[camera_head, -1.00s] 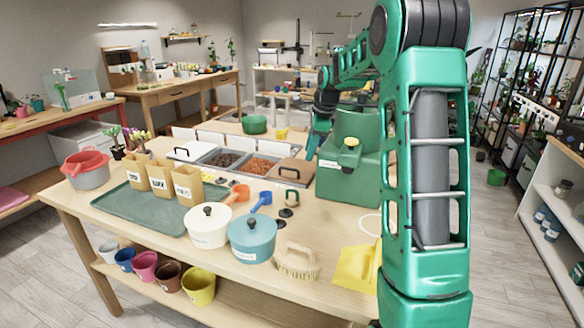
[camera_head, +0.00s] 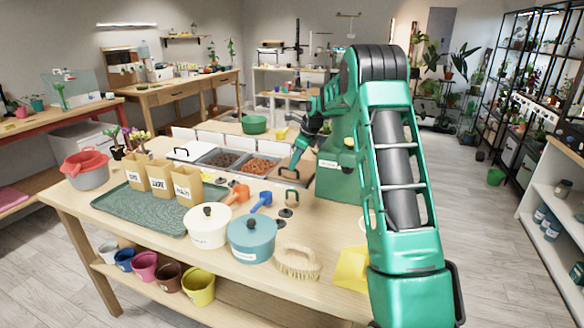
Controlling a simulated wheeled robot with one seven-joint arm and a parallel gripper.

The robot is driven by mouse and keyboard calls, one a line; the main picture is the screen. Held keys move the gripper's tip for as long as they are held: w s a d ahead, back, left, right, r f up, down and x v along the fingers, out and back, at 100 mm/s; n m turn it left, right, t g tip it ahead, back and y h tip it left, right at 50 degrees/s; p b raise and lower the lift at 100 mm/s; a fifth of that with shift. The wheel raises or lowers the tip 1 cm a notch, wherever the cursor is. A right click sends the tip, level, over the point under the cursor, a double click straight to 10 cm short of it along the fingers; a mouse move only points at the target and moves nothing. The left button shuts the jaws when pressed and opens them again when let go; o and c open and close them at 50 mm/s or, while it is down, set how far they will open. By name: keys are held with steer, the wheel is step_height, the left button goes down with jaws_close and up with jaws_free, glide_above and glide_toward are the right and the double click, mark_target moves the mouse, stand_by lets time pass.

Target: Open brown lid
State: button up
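My gripper and wrist hide most of the handle and part of the lid. The gripper's fingers are too small to tell whether they are open or closed, or whether they touch the handle.
Open bins of dark soil (camera_head: 222,160) and orange-brown material (camera_head: 260,167) lie left of the lid, then a white lid (camera_head: 188,151). A green container (camera_head: 333,183) stands close on the right. A cream pot (camera_head: 208,228) and blue pot (camera_head: 252,240) stand in front.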

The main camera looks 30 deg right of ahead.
steer(key=shift+x, duration=1.35)
steer(key=shift+r, duration=0.1)
steer(key=shift+c, duration=0.4)
jaws_close()
steer(key=shift+d+r, duration=0.1)
